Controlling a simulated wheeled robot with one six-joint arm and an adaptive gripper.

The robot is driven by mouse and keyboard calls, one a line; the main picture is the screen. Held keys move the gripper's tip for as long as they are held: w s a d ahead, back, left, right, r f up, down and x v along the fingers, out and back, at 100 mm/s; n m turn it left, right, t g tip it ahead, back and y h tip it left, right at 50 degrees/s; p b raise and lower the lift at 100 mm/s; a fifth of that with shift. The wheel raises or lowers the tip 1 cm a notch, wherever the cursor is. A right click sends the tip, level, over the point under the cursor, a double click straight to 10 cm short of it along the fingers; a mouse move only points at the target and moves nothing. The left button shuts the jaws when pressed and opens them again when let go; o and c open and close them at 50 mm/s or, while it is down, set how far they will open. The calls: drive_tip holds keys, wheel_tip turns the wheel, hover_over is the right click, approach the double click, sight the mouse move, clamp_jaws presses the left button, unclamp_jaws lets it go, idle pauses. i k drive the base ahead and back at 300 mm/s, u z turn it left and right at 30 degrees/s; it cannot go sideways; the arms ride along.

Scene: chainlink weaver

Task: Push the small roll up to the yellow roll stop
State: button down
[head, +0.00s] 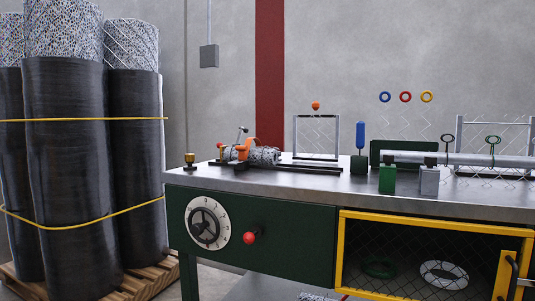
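A small mesh roll (264,156) lies on its side on the left part of the workbench top, by a dark rail. An orange clamp-like part (242,149) stands at its left end and hides some of it. A second mesh-patterned piece (315,297) shows at the bottom edge, below the bench; most of it is cut off. I cannot clearly pick out a yellow roll stop. A small brass-yellow piece on a dark base (189,158) stands at the bench's left corner; I cannot tell whether it is the stop. My gripper is not in view.
Tall wrapped mesh rolls (65,170) stand on a wooden pallet (100,285) at left. The bench front has a dial (208,222), a red knob (250,237) and a yellow-framed mesh door (430,222). A pipe (465,159) and blocks occupy the bench's right side.

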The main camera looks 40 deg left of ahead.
sight(265, 156)
drive_tip(key=u, duration=0.75)
drive_tip(key=i, duration=0.75)
drive_tip(key=u, duration=0.9)
